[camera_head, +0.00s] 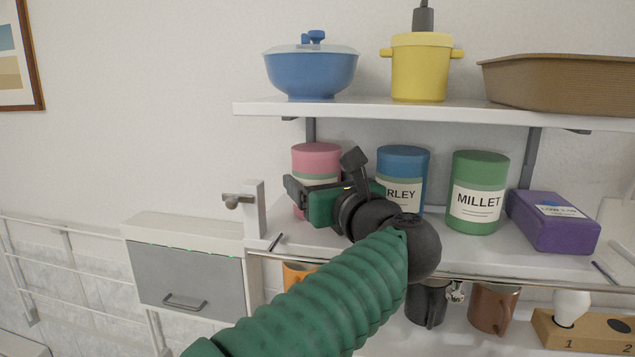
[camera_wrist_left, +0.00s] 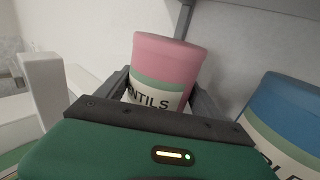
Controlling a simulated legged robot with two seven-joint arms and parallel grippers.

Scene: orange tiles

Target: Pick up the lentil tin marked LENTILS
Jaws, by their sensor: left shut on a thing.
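The lentil tin (camera_head: 316,157) is pink with a green band and a pale label, and stands on the lower shelf at the left. In the left wrist view the tin (camera_wrist_left: 163,72) shows part of its label, ending in "NTILS". My left gripper (camera_head: 312,200) is at the tin's front. In the wrist view its fingers (camera_wrist_left: 160,98) are on either side of the tin, shut on it. The gripper hides the tin's lower part in the head view, so I cannot tell if its base touches the shelf. My right gripper is not in view.
A blue barley tin (camera_head: 403,160) stands close to the right, then a green millet tin (camera_head: 478,190) and a purple box (camera_head: 553,221). The upper shelf (camera_head: 400,109) hangs above. A white post with a knob (camera_head: 253,207) stands at the left. Mugs hang below.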

